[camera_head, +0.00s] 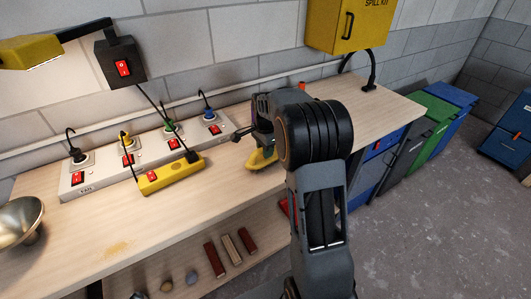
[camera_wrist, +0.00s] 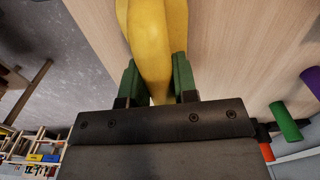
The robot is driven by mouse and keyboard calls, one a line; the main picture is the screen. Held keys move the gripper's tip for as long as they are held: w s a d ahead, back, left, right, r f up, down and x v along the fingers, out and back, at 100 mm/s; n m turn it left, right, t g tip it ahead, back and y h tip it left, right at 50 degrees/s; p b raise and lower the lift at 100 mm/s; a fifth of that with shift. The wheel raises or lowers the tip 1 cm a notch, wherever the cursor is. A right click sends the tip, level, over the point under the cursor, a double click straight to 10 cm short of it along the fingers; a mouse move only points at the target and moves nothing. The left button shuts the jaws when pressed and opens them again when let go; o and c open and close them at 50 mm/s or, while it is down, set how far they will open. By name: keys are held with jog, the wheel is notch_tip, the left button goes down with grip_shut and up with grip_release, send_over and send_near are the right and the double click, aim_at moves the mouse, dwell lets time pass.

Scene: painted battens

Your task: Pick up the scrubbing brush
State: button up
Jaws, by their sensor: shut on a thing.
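The bristles are not visible. I cannot tell whether the brush touches the bench top.
The workbench (camera_head: 115,215) carries a white socket strip (camera_head: 100,177), a yellow power strip (camera_head: 172,175) and a metal bowl (camera_head: 20,222). Several battens (camera_head: 231,248) lie on the lower shelf. A yellow spill-kit cabinet (camera_head: 350,25) hangs above. Bench top right of my arm is mostly clear.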

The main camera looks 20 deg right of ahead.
notch_tip(320, 180, up, 2)
jog(key=shift+r, duration=0.15)
jog(key=s+a+r+b, duration=0.2)
jog(key=s+a+r, duration=0.3)
jog(key=s+r, duration=0.5)
jog(key=s, duration=0.3)
jog(key=shift+b, duration=0.35)
jog(key=shift+s+d, duration=0.1)
